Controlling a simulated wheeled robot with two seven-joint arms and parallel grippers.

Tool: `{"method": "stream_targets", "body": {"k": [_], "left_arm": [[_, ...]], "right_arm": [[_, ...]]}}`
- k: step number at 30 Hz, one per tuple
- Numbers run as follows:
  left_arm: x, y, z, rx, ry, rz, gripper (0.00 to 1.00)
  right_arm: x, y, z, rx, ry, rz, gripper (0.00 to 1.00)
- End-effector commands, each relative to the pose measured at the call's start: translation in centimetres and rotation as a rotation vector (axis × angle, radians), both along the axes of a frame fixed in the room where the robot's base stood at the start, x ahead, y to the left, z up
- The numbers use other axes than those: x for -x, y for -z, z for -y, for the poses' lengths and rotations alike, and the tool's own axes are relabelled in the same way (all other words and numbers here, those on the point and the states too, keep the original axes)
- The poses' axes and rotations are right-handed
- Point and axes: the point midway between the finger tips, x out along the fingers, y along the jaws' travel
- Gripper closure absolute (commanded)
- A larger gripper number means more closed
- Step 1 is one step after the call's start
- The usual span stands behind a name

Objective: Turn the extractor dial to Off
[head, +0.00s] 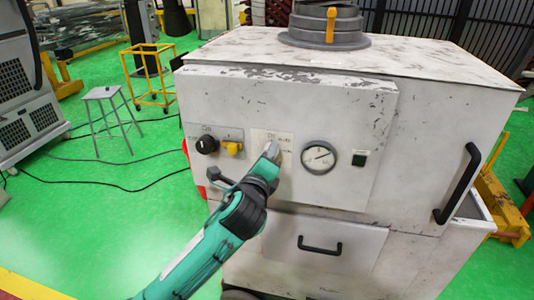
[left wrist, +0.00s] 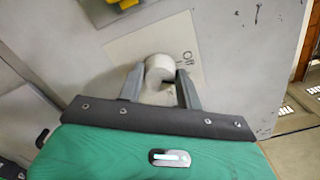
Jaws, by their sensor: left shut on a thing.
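The extractor (head: 420,110) is a worn white cabinet with a front control panel. Its dial (left wrist: 159,70) is a pale round knob on a light label plate (left wrist: 190,45) in the left wrist view. The label beside the dial reads "Off"; other lettering is too small or hidden. My left gripper (left wrist: 159,84) has its two fingers on either side of the dial and is shut on it. In the head view the left gripper (head: 272,150) reaches the label plate and hides most of the dial. My right gripper is not in view.
A black knob (head: 207,144) and yellow switch (head: 232,148) sit left of the dial. A black drawer handle (head: 320,246) is below. A stool (head: 102,93) stands on the green floor at left.

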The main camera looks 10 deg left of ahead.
Motion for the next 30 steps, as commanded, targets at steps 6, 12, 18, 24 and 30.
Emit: {"method": "stream_targets", "body": {"k": [6,12,18,24,30], "left_arm": [[0.01,0.06,-0.06,0.202,-0.001,-0.002,0.87],[0.00,0.17,-0.09,0.358,-0.002,-0.003,0.87],[-0.01,0.23,-0.10,0.471,-0.003,-0.002,0.87],[-0.01,0.29,-0.10,0.536,-0.002,-0.001,0.87],[-0.01,0.33,-0.09,0.560,-0.001,-0.002,0.87]], "right_arm": [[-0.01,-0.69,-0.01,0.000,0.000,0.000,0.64],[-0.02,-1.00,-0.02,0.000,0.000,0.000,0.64],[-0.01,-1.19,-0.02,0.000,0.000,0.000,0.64],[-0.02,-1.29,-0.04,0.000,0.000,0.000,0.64],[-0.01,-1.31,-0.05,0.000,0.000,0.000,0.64]]}}
